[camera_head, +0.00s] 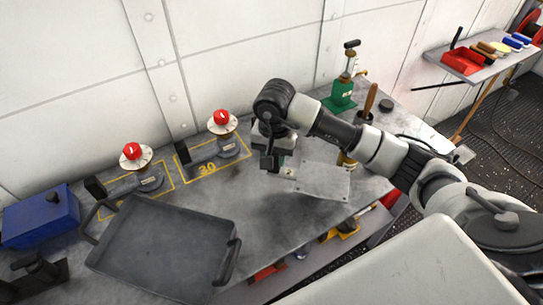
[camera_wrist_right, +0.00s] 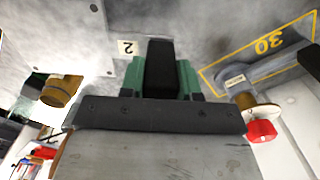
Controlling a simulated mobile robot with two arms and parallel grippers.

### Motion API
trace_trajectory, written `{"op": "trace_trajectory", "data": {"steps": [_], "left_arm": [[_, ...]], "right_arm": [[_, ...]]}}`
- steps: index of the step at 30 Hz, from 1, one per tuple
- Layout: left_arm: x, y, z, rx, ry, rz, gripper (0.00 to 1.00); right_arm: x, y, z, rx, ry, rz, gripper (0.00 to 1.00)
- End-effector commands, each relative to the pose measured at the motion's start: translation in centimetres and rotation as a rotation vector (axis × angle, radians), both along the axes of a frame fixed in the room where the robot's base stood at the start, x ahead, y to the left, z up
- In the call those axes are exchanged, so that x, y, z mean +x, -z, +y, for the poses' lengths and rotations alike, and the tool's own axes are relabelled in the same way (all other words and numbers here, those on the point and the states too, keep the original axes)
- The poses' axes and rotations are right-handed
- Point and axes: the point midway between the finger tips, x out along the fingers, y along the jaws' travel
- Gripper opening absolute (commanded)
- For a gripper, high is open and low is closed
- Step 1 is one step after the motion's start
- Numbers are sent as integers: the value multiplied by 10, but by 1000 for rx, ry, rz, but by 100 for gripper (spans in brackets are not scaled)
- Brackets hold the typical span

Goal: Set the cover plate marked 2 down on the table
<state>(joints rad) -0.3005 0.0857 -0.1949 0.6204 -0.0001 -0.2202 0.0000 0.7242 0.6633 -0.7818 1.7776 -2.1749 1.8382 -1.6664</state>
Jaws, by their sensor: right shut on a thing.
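The cover plate (camera_head: 325,180) is a flat grey rectangle with small holes near its corners. My right gripper (camera_head: 273,160) is shut on its left end in the head view. The plate reaches right from the jaws, over the table's (camera_head: 262,215) front part. A darker patch like a shadow lies below it; whether it touches the table I cannot tell. In the right wrist view the jaws (camera_wrist_right: 161,75) show dark and green, beside a white label with an upside-down 2 (camera_wrist_right: 127,47). My left gripper is not in view.
A grey handled tray (camera_head: 165,250) fills the table's front left, near a blue box (camera_head: 38,217). Two red-topped fittings (camera_head: 136,155) (camera_head: 222,121) stand in yellow outlines behind. A green-based device (camera_head: 342,92) and a brown-handled tool (camera_head: 369,100) stand behind the plate. Bare table lies between tray and plate.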

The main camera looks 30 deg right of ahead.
Motion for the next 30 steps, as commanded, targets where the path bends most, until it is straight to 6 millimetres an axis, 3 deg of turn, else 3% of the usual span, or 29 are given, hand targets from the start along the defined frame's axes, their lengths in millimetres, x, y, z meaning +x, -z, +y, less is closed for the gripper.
{"op": "trace_trajectory", "data": {"steps": [3, 7, 18, 30], "left_arm": [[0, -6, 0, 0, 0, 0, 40], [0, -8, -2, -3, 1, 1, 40], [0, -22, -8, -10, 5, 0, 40], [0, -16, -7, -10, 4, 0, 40]], "right_arm": [[18, 9, 3, 2, 1, 2, 3], [28, 16, 4, 1, 0, 1, 3], [29, 56, 4, 0, -1, 1, 3], [30, 63, 3, -1, -2, -2, 3]]}}
